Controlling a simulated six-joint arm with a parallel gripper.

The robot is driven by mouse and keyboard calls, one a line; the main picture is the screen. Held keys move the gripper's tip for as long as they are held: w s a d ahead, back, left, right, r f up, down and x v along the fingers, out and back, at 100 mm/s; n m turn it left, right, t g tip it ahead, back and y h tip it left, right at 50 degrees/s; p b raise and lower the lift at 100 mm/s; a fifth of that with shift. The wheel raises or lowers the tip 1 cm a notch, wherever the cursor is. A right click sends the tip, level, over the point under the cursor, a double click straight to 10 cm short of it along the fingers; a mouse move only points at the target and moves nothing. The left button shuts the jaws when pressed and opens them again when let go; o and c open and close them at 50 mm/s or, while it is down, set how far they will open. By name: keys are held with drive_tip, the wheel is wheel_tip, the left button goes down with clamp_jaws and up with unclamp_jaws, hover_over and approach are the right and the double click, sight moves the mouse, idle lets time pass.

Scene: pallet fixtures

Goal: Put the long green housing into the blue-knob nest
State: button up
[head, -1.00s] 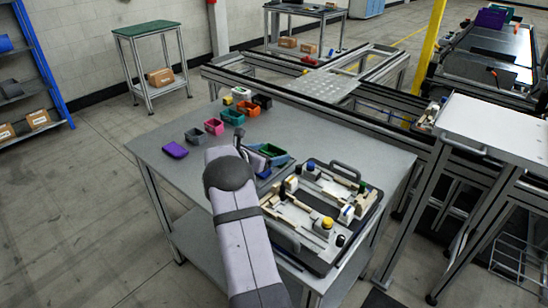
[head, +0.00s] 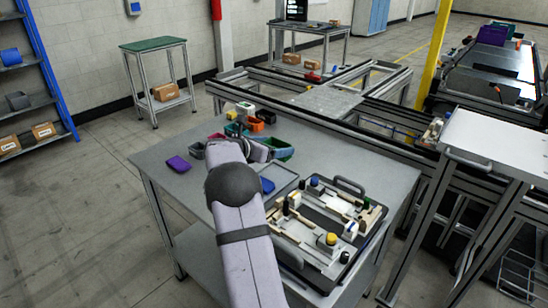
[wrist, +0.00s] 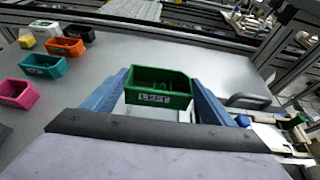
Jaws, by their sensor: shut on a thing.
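The long green housing (wrist: 158,88) is an open-topped box with a label on its near wall, held level between the blue fingers of my gripper (wrist: 158,95) in the wrist view. In the head view the green housing (head: 281,148) shows beyond my arm, above the back part of the table; my wrist partly hides the gripper (head: 262,150). The blue knob (head: 315,181) is at the far left of the pallet fixture (head: 350,264), to the right of the held housing. Details of its nest are too small to tell.
The fixture also carries a yellow knob (head: 331,239) and a green knob (head: 366,203). A grey tray (head: 290,178) with a blue piece (head: 267,186) lies beside it. Orange (wrist: 66,47), teal (wrist: 45,66) and pink (wrist: 17,94) housings stand at left. A purple piece (head: 179,164) lies far left.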

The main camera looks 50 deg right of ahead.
drive_tip(key=shift+r, duration=0.65)
drive_tip(key=s+d+r+m+g+p, duration=0.2)
drive_tip(key=s+d+r+p, duration=0.2)
drive_tip(key=s+r, duration=0.5)
drive_tip(key=s+d+r+m+g+p, duration=0.15)
drive_tip(key=s+d+r+p, duration=0.3)
drive_tip(key=s, duration=0.75)
drive_tip(key=s+a+p, duration=0.2)
drive_tip(key=s+a, duration=0.1)
drive_tip(key=s, duration=0.5)
drive_tip(key=w+a+f+n+t, duration=0.1)
drive_tip(key=a+f+n+t, duration=0.2)
drive_tip(key=a+f, duration=0.4)
wheel_tip(320, 180, down, 4)
drive_tip(key=shift+w+a+r, duration=0.15)
drive_tip(key=shift+w+a, duration=0.15)
drive_tip(key=shift+a, duration=0.05)
drive_tip(key=shift+s, duration=0.1)
